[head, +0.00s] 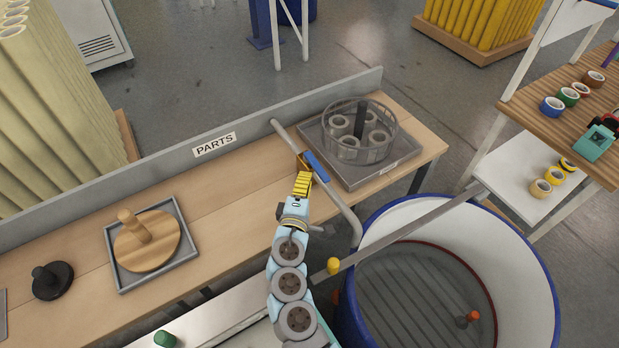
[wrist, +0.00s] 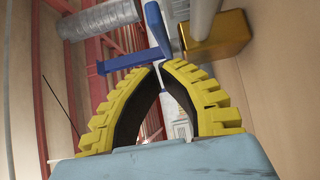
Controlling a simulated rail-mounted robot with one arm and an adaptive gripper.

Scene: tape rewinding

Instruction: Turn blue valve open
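The blue valve (head: 317,167) has a bar-like handle on a grey pipe (head: 345,213) beside the parts bench. A brass-coloured valve body (head: 304,161) sits by the handle. In the wrist view, the blue handle (wrist: 155,28) is just beyond my fingertips, with the brass body (wrist: 216,36) to its right. My gripper (head: 305,175) has yellow ribbed fingers that arch inward. In the wrist view my gripper's fingertips (wrist: 163,65) nearly meet, with a narrow gap between them. They overlap the handle's lower edge in the picture; I cannot tell whether they touch it.
A round clear basket (head: 386,124) with tape rolls stands in a grey tray (head: 318,147) behind the valve. A large blue-rimmed tub (head: 535,250) is at the right. A wooden disc (head: 150,250) lies in another tray at left. The bench's middle is clear.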

